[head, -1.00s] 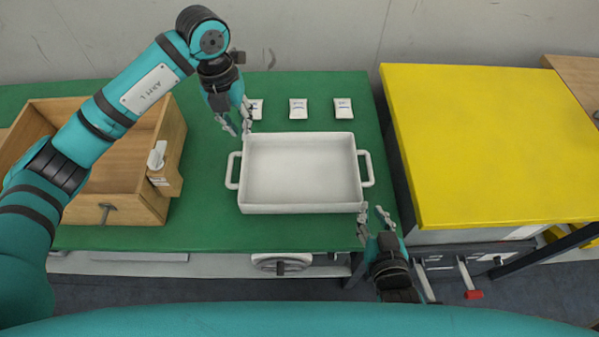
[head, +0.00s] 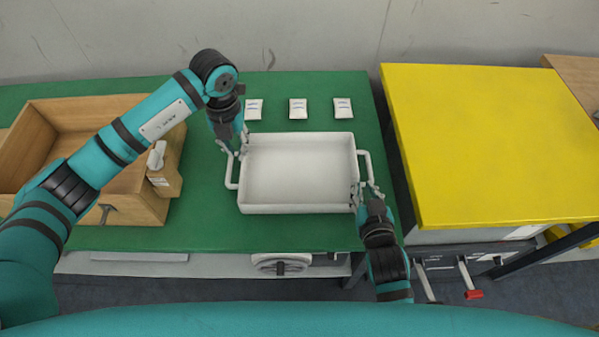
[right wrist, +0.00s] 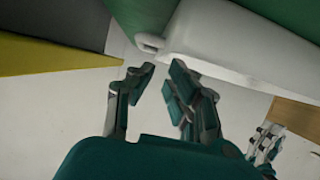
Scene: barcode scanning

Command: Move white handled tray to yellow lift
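The white handled tray (head: 300,207) is empty and sits level on the green table, with one handle at each short side. My left gripper (head: 234,150) is open at the far end of the left handle (head: 230,172), its fingers apart. My right gripper (head: 366,190) is open near the front end of the right handle (head: 365,163). In the right wrist view, the right gripper (right wrist: 155,82) has parted fingers with nothing between them, below the tray (right wrist: 235,40). The yellow lift (head: 490,140) has a bare top, right of the table.
A narrow gap separates table and lift. A wall stands behind.

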